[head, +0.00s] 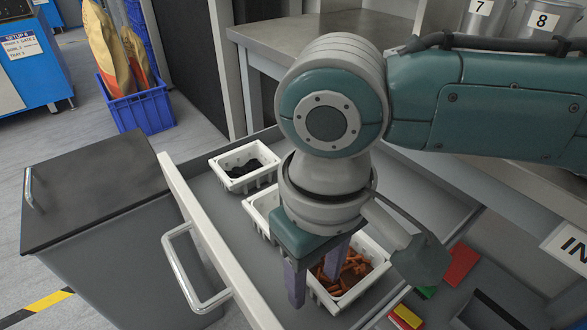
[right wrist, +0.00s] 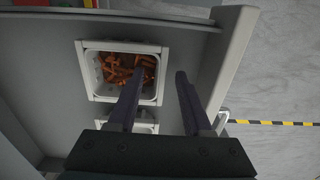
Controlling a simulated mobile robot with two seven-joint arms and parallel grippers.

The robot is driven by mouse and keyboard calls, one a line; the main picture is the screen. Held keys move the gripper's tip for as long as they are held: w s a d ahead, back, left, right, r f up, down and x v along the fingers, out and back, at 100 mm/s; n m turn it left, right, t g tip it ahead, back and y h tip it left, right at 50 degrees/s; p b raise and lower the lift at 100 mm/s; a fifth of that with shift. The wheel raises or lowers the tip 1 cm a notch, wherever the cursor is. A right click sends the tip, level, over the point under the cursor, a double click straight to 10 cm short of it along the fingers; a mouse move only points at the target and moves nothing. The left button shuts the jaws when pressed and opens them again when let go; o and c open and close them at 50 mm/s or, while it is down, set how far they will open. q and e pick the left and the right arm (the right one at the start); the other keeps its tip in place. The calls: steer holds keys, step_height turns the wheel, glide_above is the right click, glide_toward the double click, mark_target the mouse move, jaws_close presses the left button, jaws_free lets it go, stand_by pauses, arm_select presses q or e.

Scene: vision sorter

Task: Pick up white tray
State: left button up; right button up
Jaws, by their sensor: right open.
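A white tray of orange-brown pieces (head: 362,292) sits in the open drawer in the head view. It also shows in the right wrist view (right wrist: 86,72). My right gripper (head: 315,285) points down at this tray, open and empty. In the right wrist view the gripper (right wrist: 161,73) has one finger over the tray's inside and the other outside its right wall; contact cannot be told. A second white tray with black pieces (head: 245,183) lies farther back. A third white tray (head: 256,213) between them is mostly hidden by my arm. My left gripper is not in view.
The drawer front (head: 215,245) with its metal handle (head: 172,262) stands left of the trays. Red, green and yellow blocks (head: 461,265) lie to the right. A dark-topped cabinet (head: 95,185) and a blue crate (head: 140,110) stand to the left.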

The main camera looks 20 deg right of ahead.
jaws_close()
stand_by(1.4)
